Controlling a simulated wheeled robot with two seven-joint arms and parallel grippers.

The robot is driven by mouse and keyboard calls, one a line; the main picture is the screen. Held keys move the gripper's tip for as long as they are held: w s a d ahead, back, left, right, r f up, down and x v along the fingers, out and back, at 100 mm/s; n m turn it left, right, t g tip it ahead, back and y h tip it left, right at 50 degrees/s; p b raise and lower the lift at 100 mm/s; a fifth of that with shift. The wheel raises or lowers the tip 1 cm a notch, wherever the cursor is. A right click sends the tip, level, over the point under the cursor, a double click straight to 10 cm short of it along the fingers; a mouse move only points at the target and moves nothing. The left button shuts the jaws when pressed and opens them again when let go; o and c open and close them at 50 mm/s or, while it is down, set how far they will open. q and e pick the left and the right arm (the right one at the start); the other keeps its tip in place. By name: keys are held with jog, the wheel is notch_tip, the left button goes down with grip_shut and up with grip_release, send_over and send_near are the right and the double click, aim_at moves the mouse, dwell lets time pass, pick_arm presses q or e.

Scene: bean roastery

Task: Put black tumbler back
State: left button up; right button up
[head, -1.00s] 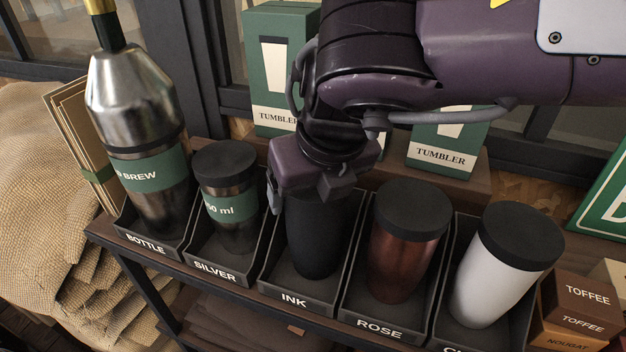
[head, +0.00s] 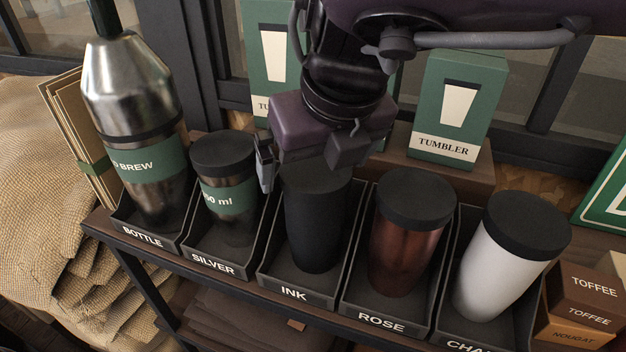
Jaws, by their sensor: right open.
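The black tumbler (head: 314,226) stands upright in the compartment labelled INK (head: 294,294), the middle one of the shelf row. My right gripper (head: 305,168) is open just above the tumbler's top. One finger hangs at the left of the lid and the other at its upper right. The gripper body hides part of the lid. I cannot tell whether a finger still touches it. My left gripper is not in view.
Left of it stand the steel bottle (head: 143,150) and the silver tumbler (head: 227,190). Right of it stand the rose tumbler (head: 408,240) and the white tumbler (head: 508,262). Green tumbler boxes (head: 456,105) stand behind. Toffee boxes (head: 588,290) are at the right.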

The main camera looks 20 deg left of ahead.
jog(key=b+v, duration=0.1)
jog(key=v, duration=0.7)
